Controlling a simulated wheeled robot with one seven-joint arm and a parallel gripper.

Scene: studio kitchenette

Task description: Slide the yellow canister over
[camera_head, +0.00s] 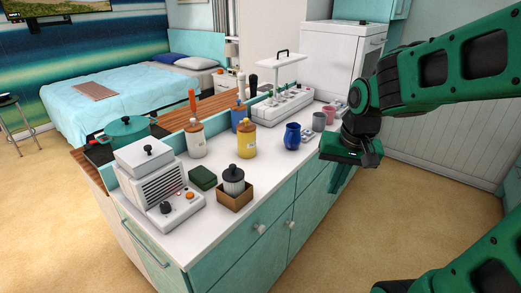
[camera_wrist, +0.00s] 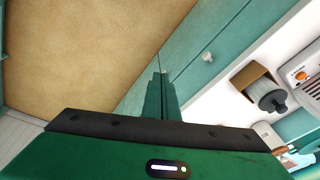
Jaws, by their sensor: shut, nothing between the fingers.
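The yellow canister (camera_head: 246,141) stands upright on the white counter (camera_head: 262,172), in front of a blue canister (camera_head: 239,117) and to the right of a white canister (camera_head: 195,139). My gripper (camera_head: 338,180) is shut and empty, past the counter's front edge, to the right of the yellow canister and well apart from it. In the wrist view, the shut fingers (camera_wrist: 161,95) point over the cabinet front and floor. I cannot make out the yellow canister in the wrist view.
A dark blue jug (camera_head: 292,136) stands between the yellow canister and my gripper. A cardboard box (camera_head: 235,196) with a dark-lidded jar, a green box (camera_head: 202,178) and a white appliance (camera_head: 160,190) stand toward the left. Cups (camera_head: 320,121) stand at the right. Counter right of the cardboard box is bare.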

